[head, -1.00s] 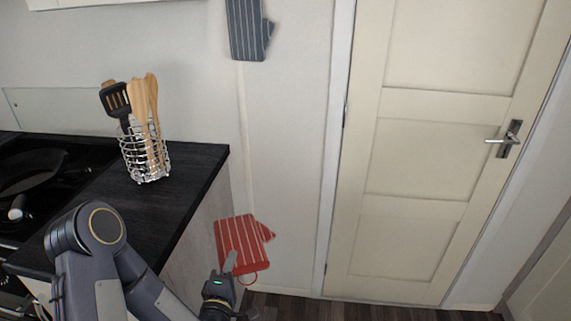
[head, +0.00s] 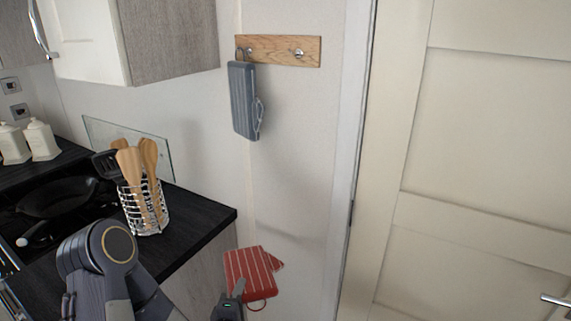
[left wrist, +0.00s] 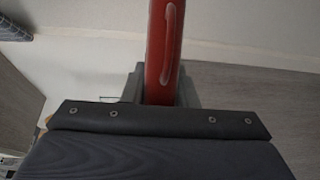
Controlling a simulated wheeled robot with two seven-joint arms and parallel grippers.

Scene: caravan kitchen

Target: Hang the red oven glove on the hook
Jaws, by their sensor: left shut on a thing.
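The red oven glove (head: 252,272) with white stripes is held in my left gripper (head: 236,292), low beside the counter's end in the head view. Its red loop shows at its lower edge. The left wrist view shows the glove (left wrist: 163,50) edge-on between the fingers. A wooden rail (head: 278,50) on the wall carries two metal hooks. A grey striped glove (head: 242,100) hangs from the left hook. The right hook (head: 298,53) is bare. The red glove is well below the rail. My right gripper is out of view.
The black counter (head: 195,212) holds a wire basket (head: 143,210) of utensils near its right end. A wall cupboard (head: 170,40) is left of the rail. A cream door (head: 470,160) is at right. The wall below the rail is clear.

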